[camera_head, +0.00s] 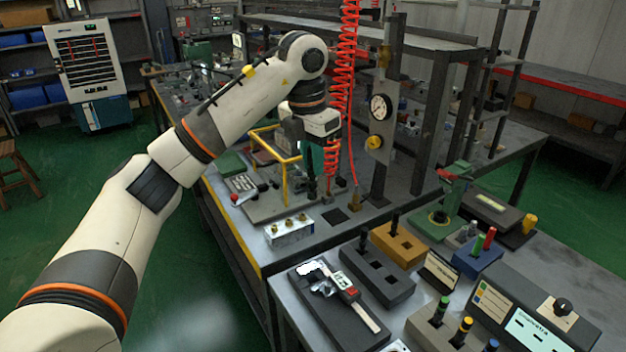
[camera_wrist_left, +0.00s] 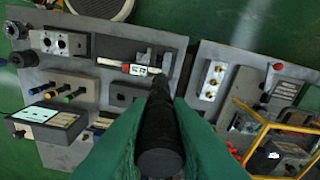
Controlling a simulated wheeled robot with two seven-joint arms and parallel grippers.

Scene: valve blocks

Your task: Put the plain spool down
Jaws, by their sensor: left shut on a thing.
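My left gripper (camera_head: 318,165) has green fingers and hangs above the back bench, beside the red coiled hose. In the left wrist view, the green fingers (camera_wrist_left: 159,125) are shut on a plain black cylinder, the plain spool (camera_wrist_left: 160,135), which shows no coloured ring. It points away from the wrist, toward the benches, and appears held clear of them. In the head view I cannot make out the spool clearly. My right gripper is not in view.
The front bench holds a dark tray (camera_head: 320,312) with a caliper, a dark grey block (camera_head: 385,280), a yellow block (camera_head: 398,243), a blue block (camera_head: 478,258) and several ring-marked spools (camera_head: 462,330). A yellow frame (camera_head: 285,170) and gauge panel (camera_head: 380,125) stand near my gripper.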

